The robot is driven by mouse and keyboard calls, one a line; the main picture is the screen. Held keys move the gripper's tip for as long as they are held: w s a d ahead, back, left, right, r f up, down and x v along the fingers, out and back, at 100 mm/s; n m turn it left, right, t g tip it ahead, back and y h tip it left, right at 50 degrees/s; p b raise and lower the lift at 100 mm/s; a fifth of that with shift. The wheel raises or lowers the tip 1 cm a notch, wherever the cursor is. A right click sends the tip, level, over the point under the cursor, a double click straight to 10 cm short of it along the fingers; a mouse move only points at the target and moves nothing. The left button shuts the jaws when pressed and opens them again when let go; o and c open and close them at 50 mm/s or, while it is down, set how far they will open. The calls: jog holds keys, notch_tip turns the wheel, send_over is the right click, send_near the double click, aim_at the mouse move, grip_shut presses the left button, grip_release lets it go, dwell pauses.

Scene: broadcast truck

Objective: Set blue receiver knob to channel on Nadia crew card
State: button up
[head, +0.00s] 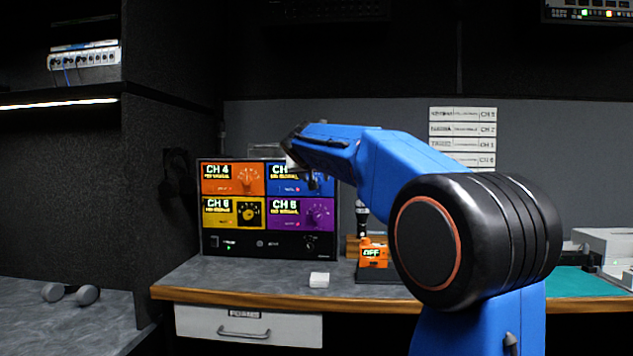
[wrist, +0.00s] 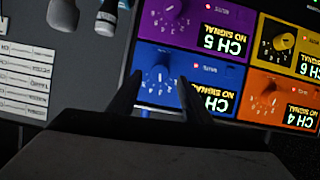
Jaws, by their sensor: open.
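The blue receiver panel (head: 281,171) is at the top right of the receiver box, partly hidden by my gripper (head: 292,163). In the upside-down wrist view, its blue knob (wrist: 160,79) lies between the fingertips of my open gripper (wrist: 159,84). I cannot tell whether they touch it. The blue display (wrist: 214,103) appears to read CH 4, NO SIGNAL. The crew cards (head: 463,137) hang on the back wall, with channel numbers at their right ends. Their names are too small to read, so I cannot tell which is Nadia's.
The orange (head: 219,187), yellow (head: 220,220) and purple (head: 286,220) panels, each with a knob, adjoin the blue one. A small white block (head: 319,280) and an orange unit reading OFF (head: 373,264) are on the desk. Desk space before the box is mostly clear.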

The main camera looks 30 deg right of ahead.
jog(key=shift+x, duration=1.95)
jog(key=c, duration=1.1)
jog(key=shift+o, duration=0.2)
jog(key=shift+w+a+n+g+h, duration=0.1)
jog(key=shift+n+g+h, duration=0.2)
jog(key=shift+n+h, duration=0.5)
jog(key=shift+a+n+g+h, duration=0.1)
jog(key=shift+n+g+h, duration=0.2)
jog(key=shift+n, duration=0.9)
jog(key=shift+f, duration=0.1)
